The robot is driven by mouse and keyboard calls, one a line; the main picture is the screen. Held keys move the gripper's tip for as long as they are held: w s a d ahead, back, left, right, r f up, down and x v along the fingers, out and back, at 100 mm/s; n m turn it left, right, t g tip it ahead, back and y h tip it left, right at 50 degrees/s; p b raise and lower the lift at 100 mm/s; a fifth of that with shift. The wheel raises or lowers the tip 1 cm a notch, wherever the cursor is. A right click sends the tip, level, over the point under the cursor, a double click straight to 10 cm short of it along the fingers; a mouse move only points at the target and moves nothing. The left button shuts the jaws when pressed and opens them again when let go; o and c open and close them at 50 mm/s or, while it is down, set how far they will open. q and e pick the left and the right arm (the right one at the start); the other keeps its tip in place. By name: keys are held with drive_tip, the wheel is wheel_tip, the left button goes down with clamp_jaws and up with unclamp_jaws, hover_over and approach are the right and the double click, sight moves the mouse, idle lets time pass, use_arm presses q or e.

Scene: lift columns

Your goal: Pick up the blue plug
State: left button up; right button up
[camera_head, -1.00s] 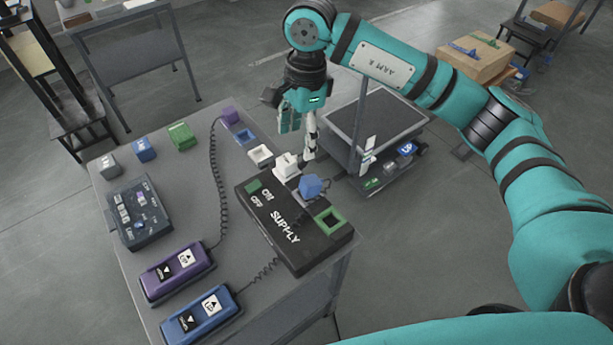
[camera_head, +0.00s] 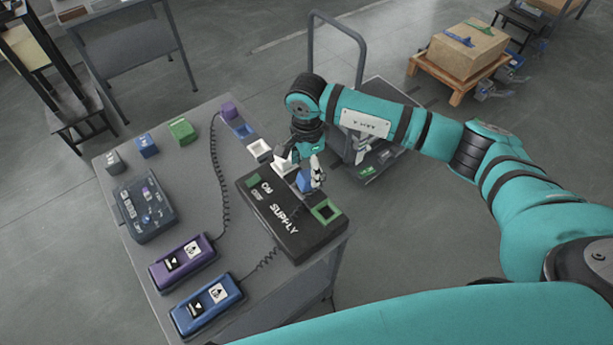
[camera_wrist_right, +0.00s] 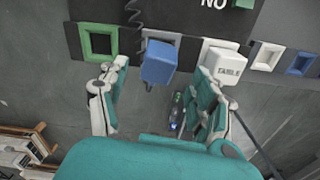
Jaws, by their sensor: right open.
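The blue plug (camera_head: 304,181) is a small blue block at the supply box (camera_head: 285,225), near its back edge between a white plug (camera_head: 284,163) and an empty green-rimmed socket (camera_head: 326,211). It also shows in the right wrist view (camera_wrist_right: 159,62), with a dark cord under it. My right gripper (camera_head: 308,168) is open over the plug, pointing down. In the right wrist view the plug appears between its two spread fingers, with a gap on either side. In the head view the gripper partly hides the plug. My left gripper is not in view.
The white plug, marked TABLE (camera_wrist_right: 226,62), stands close by the gripper's right finger. Purple (camera_head: 184,261) and blue (camera_head: 206,305) handsets lie at the table's front. Grey, blue (camera_head: 146,147) and green (camera_head: 182,132) blocks sit at the back left. A cart (camera_head: 370,160) stands beyond the table.

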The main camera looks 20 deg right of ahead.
sight(308, 174)
wheel_tip(308, 174, down, 4)
drive_tip(key=shift+s+d+r+p, duration=0.15)
drive_tip(key=shift+r+p, duration=0.05)
drive_tip(key=shift+p, duration=0.6)
drive_tip(key=shift+f, duration=0.25)
drive_tip(key=c, duration=1.3)
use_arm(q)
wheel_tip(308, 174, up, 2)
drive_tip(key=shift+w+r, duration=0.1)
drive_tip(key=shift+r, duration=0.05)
use_arm(e)
drive_tip(key=shift+o, duration=0.2)
drive_tip(key=shift+r+b, duration=0.5)
wheel_tip(308, 174, up, 2)
drive_tip(key=shift+b, duration=0.75)
drive_tip(key=s+a+b, duration=0.1)
drive_tip(key=s, duration=0.3)
drive_tip(key=s+a+r+b, duration=0.1)
drive_tip(key=s+b, duration=0.1)
drive_tip(key=s, duration=0.3)
drive_tip(key=s+a+b, duration=0.2)
drive_tip(key=s, duration=0.3)
drive_tip(key=shift+r, duration=0.35)
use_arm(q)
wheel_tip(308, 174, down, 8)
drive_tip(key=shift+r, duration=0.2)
use_arm(e)
drive_tip(key=shift+s+a+r, duration=0.15)
drive_tip(key=shift+s+a, duration=0.05)
drive_tip(key=shift+s, duration=0.5)
